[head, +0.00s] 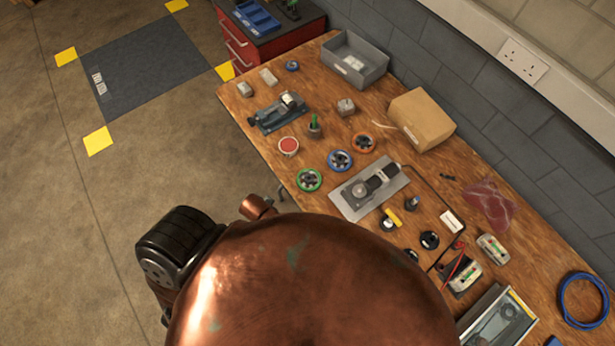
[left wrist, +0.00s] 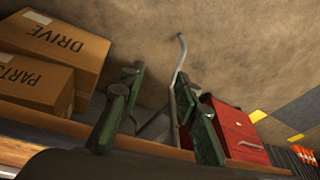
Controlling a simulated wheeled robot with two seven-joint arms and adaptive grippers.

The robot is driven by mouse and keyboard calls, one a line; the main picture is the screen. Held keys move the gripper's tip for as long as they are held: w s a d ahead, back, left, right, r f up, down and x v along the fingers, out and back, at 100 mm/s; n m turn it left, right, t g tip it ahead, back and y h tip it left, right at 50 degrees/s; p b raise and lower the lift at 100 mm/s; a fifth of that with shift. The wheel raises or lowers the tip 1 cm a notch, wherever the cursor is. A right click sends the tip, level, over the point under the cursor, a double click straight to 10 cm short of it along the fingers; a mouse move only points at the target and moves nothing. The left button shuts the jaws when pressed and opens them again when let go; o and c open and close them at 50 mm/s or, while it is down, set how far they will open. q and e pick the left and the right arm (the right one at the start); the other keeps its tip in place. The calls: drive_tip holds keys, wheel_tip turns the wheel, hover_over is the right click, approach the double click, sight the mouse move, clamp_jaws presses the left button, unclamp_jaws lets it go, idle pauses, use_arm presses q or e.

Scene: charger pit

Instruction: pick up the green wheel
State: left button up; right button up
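The green wheel (head: 309,179) lies flat on the wooden workbench (head: 262,124) in the head view, near its left edge. It has a green rim and dark hub. A blue wheel (head: 339,160) and an orange wheel (head: 363,143) lie just beyond it to the upper right. My left gripper (left wrist: 160,85) shows in the left wrist view, its two green fingers spread apart with nothing held between them. It is away from the green wheel, which that view does not show. My right gripper is in neither view.
A grey tool on a plate (head: 370,190) lies right of the green wheel; a red round tin (head: 288,146) is above it. A cardboard box (head: 420,118) and grey bin (head: 354,60) stand near the wall. In the left wrist view, cardboard boxes (left wrist: 55,45) and a red cabinet (left wrist: 236,130) appear.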

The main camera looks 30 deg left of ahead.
use_arm(q)
drive_tip(key=w+d+r+m+t+y+p, duration=0.15)
drive_tip(key=w+r+m+t, duration=1)
drive_tip(key=w+r, duration=1.45)
drive_tip(key=w+d+r+m+t+h, duration=0.3)
drive_tip(key=d+r+m+h, duration=0.3)
drive_tip(key=d+r+m, duration=0.6)
drive_tip(key=s+d+r+m+g+h+p, duration=0.1)
drive_tip(key=d+r+m+g+h, duration=0.1)
drive_tip(key=d+m+h, duration=0.35)
drive_tip(key=s+d+r+m+g+h, duration=0.1)
drive_tip(key=d+m+g+h, duration=0.2)
drive_tip(key=d+m, duration=0.6)
drive_tip(key=s+d+f+m+g+h, duration=0.1)
drive_tip(key=s+d+f+m+g, duration=0.15)
drive_tip(key=m, duration=0.55)
drive_tip(key=m+g+y+p, duration=0.2)
drive_tip(key=m+g+y, duration=0.95)
drive_tip(key=m, duration=0.75)
hover_over(309, 176)
drive_tip(key=s, duration=0.1)
drive_tip(key=shift+t+y, duration=0.55)
drive_tip(key=shift+y, duration=0.2)
drive_tip(key=f, duration=2.3)
drive_tip(key=shift+d+f, duration=0.25)
wheel_tip(309, 176, down, 5)
drive_tip(key=shift+w+p, duration=0.1)
drive_tip(key=shift+p, duration=0.5)
drive_tip(key=shift+f, duration=0.25)
